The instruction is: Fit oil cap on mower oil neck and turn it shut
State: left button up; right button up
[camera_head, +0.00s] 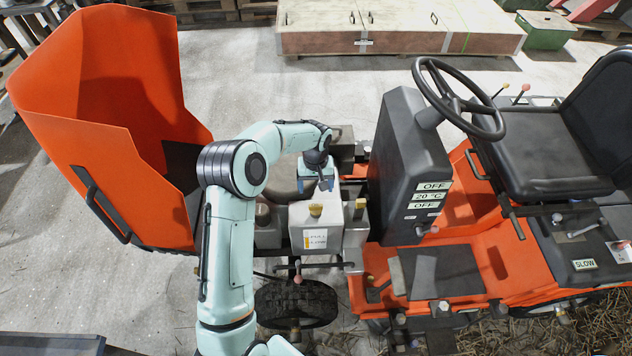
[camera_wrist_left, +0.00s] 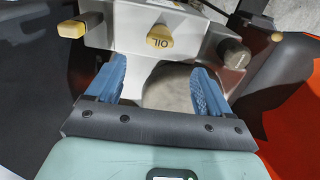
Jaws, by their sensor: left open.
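The yellow oil cap (camera_wrist_left: 160,37), marked OIL, sits on top of the pale grey engine housing (camera_wrist_left: 125,32). In the head view the cap (camera_head: 315,210) stands on the front of the same housing (camera_head: 310,238). The neck under it is hidden, and I cannot tell how far the cap is turned. My left gripper (camera_head: 321,184) is behind the cap in the head view, pointing down. In the left wrist view its blue fingers (camera_wrist_left: 158,85) are apart, with nothing held between them, and the cap lies beyond their tips. My right gripper does not show.
A brown-grey knob (camera_wrist_left: 234,52) and a yellow-ended dipstick or handle (camera_wrist_left: 72,30) flank the cap. The raised orange hood (camera_head: 90,130) stands left. The dark dash console (camera_head: 407,165) and steering wheel (camera_head: 455,95) stand right.

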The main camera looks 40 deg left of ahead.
aim_at(316, 204)
pick_arm(q)
notch_tip(316, 204, down, 12)
jog(key=shift+r, duration=0.15)
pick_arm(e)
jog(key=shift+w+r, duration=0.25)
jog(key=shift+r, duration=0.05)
pick_arm(q)
grip_shut()
jog(key=m+p, duration=0.1)
jog(key=m, duration=0.2)
jog(key=shift+r+m, duration=0.1)
jog(key=shift+m, duration=0.2)
jog(key=shift+c, duration=1.9)
grip_release()
jog(key=shift+m, duration=0.3)
jog(key=o, duration=0.7)
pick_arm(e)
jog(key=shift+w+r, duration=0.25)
